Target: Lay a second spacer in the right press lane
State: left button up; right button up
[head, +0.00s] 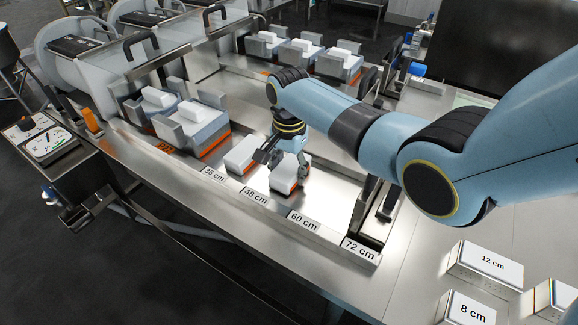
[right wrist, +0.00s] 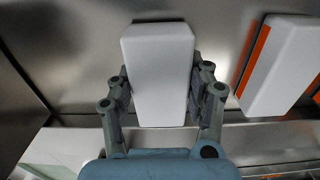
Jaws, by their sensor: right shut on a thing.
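The near press lane (head: 330,205) is a steel channel with distance labels along its front ledge. One white spacer with an orange lower edge (head: 243,155) lies in it, and also shows at the right of the right wrist view (right wrist: 285,65). My right gripper (head: 284,160) is shut on a second white spacer (head: 285,177), which fills the space between the fingers in the right wrist view (right wrist: 160,75). The held spacer is to the right of the first, apart from it, at or just above the lane floor; I cannot tell whether it touches. My left gripper is out of view.
Grey moulds with white blocks on top (head: 200,118) stand farther left in the lane. More moulds stand in the far lane (head: 300,50). An upright metal end frame (head: 372,215) is near the 72 cm label. Boxes labelled 12 cm (head: 490,265) and 8 cm (head: 468,310) are at the lower right.

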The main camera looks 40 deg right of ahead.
jog(key=o, duration=1.3)
notch_tip(320, 180, up, 11)
notch_tip(320, 180, up, 11)
jog(key=p, duration=1.3)
send_over(289, 167)
jog(key=shift+f, duration=0.1)
